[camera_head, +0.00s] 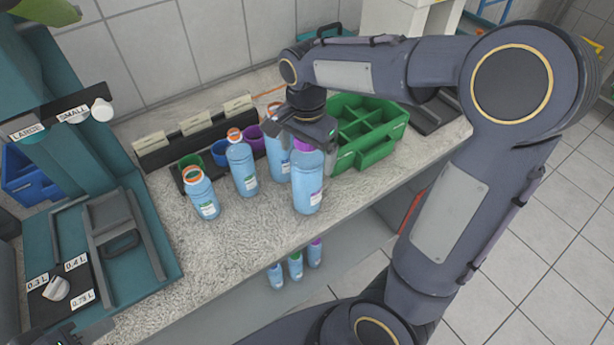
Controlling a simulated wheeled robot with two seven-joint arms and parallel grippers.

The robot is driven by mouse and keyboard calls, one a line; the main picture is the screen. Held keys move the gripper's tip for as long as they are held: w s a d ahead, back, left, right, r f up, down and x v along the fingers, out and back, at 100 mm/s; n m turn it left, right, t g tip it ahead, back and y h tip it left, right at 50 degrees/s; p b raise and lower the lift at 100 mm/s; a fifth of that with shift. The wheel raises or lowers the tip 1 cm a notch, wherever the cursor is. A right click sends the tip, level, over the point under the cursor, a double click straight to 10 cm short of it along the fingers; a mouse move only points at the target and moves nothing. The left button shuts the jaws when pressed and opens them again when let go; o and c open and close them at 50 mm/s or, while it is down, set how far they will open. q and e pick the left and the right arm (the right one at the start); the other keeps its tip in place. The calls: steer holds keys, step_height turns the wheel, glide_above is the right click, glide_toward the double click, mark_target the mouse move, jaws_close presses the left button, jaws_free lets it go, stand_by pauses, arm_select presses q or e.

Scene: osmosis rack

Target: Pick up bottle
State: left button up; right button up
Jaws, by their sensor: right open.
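Several light-blue bottles stand upright on the speckled counter. One bottle (307,185) has a purple neck and stands furthest right. My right gripper (304,144) is directly above it, open, with its fingers at the neck; I cannot tell whether they touch it. Three orange-necked bottles stand to its left: a near one (205,199), a middle one (243,172), and one (276,155) partly hidden behind the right gripper. A small part of my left gripper (68,336) shows at the bottom left edge; its fingers cannot be made out.
A green divided crate (346,159) stands right behind the purple-necked bottle. A dark rack (163,157) with label cards and coloured rings is along the wall. A teal dispenser (32,240) stands left. Small bottles (296,265) stand below the counter (245,228). The counter's front left is clear.

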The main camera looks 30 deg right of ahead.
steer(key=c, duration=2)
steer(key=shift+r, duration=0.1)
jaws_close()
